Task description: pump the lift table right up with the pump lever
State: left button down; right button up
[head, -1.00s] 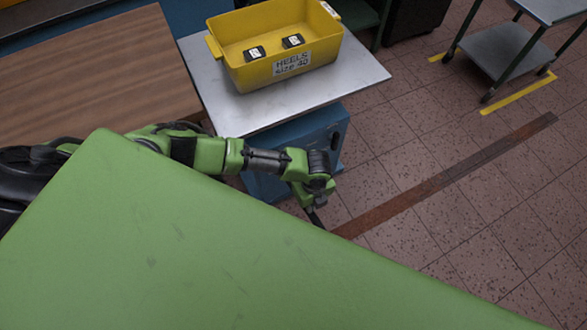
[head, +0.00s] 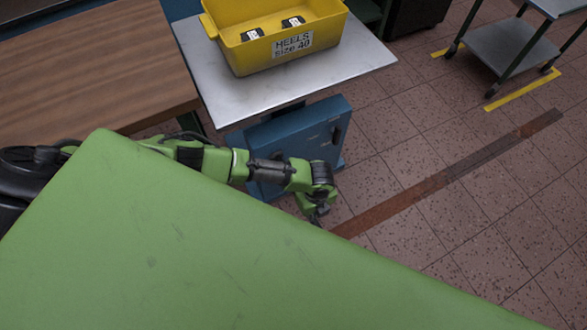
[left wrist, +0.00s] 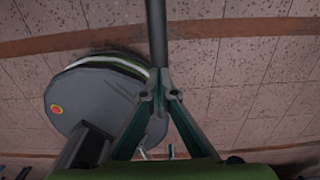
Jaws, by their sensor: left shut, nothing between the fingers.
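The lift table has a grey metal top (head: 350,68) over a blue body (head: 325,125), with a dark gap between them. My left gripper (head: 315,218) is low beside the body's front, its tips partly hidden by my green body. In the left wrist view my left gripper (left wrist: 160,88) has its fingers closed together with nothing held between them. A dark bar (left wrist: 156,35), apparently the pump lever, runs from the top edge down to the fingertips; I cannot tell whether they touch. The lever is not clear in the head view. My right gripper is not in view.
A yellow crate (head: 243,62) labelled "HEELS size 40" stands on the top with two dark items inside. A wooden table (head: 90,65) is at the left, a grey trolley (head: 510,55) at the upper right. Tiled floor (head: 410,140) is clear at the right.

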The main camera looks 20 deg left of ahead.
pick_arm(q)
jog(key=shift+s+f+b, duration=0.2)
jog(key=shift+f+b, duration=0.2)
jog(key=shift+f, duration=0.75)
jog(key=shift+r+p, duration=0.35)
jog(key=r+p, duration=0.1)
jog(key=r, duration=0.1)
jog(key=r+p, duration=0.2)
jog(key=w+r+p, duration=0.1)
jog(key=r+p, duration=0.1)
jog(key=shift+a, duration=0.3)
notch_tip(320, 180, up, 8)
jog(key=w+a+p, duration=0.1)
jog(key=p, duration=0.6)
jog(key=shift+p, duration=0.35)
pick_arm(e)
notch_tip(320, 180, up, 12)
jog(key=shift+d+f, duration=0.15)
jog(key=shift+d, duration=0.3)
